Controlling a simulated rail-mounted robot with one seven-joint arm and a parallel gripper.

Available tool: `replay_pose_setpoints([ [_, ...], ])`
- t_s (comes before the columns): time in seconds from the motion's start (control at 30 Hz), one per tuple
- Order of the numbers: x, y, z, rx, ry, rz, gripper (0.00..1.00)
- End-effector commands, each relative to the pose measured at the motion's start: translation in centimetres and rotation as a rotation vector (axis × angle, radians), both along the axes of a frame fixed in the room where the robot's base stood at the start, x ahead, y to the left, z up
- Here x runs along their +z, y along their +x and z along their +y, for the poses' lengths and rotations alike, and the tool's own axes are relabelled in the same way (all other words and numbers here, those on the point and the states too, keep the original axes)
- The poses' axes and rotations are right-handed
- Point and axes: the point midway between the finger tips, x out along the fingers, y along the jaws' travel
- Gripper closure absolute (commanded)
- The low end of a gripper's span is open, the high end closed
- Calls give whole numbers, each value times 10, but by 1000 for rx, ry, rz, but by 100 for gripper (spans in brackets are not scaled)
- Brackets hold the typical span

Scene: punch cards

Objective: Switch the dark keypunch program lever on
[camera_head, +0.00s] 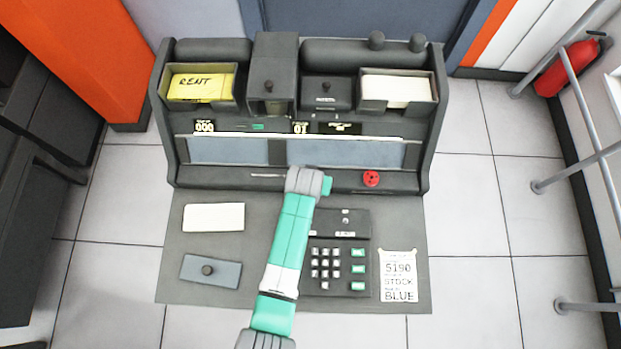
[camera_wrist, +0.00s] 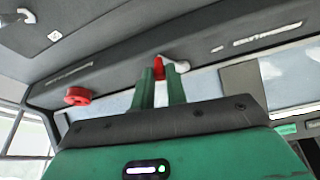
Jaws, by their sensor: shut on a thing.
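The keypunch (camera_head: 300,180) is a wide dark-grey desk machine with a sloped panel and a front ledge. My gripper (camera_head: 327,186) is at this ledge, near the middle, in the head view; my wrist hides most of the spot. In the wrist view my gripper (camera_wrist: 161,88) has its two green fingers close together, shut on a small lever (camera_wrist: 158,68). The lever shows a red part between the fingers and a pale rounded part beside the right finger. Its dark parts and its exact tilt cannot be made out.
A red knob (camera_head: 371,178) sits right of my gripper on the ledge. A keypad (camera_head: 327,265) and a note card (camera_head: 398,277) lie on the desk at right. A blank card (camera_head: 213,217) and a grey plate with a knob (camera_head: 211,270) are at left. Card trays stand behind.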

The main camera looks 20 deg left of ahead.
Motion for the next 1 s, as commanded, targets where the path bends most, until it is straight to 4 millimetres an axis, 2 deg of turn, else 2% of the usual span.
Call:
replay_pose_setpoints([
  [0.37,0,1,0,2,0,-2,100],
  [0.4,0,1,0,2,0,-2,80],
  [0.5,0,1,0,2,-1,-1,65],
  [0.77,2,0,-1,2,-1,-1,65],
  [0.87,15,-5,-2,2,-3,-1,65],
  [1.0,43,-16,-3,2,-2,-3,65],
])
